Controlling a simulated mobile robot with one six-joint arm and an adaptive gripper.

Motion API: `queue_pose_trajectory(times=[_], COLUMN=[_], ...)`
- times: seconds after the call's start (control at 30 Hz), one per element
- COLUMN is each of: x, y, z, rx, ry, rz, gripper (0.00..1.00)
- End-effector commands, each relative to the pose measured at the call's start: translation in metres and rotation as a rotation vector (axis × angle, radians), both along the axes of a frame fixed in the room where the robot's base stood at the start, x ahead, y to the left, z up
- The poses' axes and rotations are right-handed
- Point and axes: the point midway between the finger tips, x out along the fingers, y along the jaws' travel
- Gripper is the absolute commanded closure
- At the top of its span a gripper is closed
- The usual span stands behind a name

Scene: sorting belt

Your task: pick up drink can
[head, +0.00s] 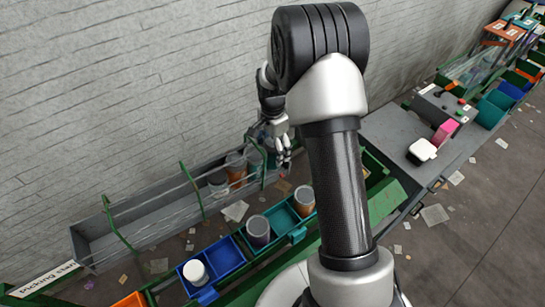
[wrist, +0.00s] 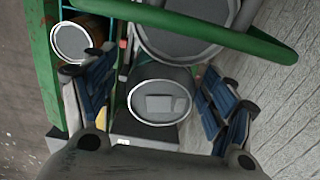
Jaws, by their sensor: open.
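A dark, round-topped container that looks like the drink can (wrist: 160,103) lies between my fingers in the wrist view. Its top has a pale rim and a small grey rectangular mark. My gripper (wrist: 154,88) is open, with blue-padded fingers on both sides of the can and gaps still visible. In the head view my gripper (head: 284,157) points down at the right end of the grey trough. There the can is mostly hidden behind my fingers, so I cannot tell how deep they reach.
A larger round-topped container (wrist: 180,28) and a brown one (wrist: 72,42) stand close by. The grey trough (head: 130,222) has clear rails and a green frame. Blue (head: 222,253) and teal (head: 279,215) bins in front hold several containers. A brick wall runs behind.

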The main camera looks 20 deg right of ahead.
Motion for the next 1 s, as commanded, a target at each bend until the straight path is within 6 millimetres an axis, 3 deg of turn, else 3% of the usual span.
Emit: queue_pose_trajectory(times=[0.13, 0.37, 0.9, 1.0], x=[0.001, 0.001, 0.001, 0.001], y=[0.0, 0.0, 0.0, 0.0], z=[-0.023, -0.025, -0.025, -0.025], rx=[0.0, -0.001, 0.0, -0.001], ry=[0.001, -0.002, -0.001, -0.001], rz=[0.0, 0.0, 0.0, 0.0], gripper=[0.23, 0.23, 0.57, 0.57])
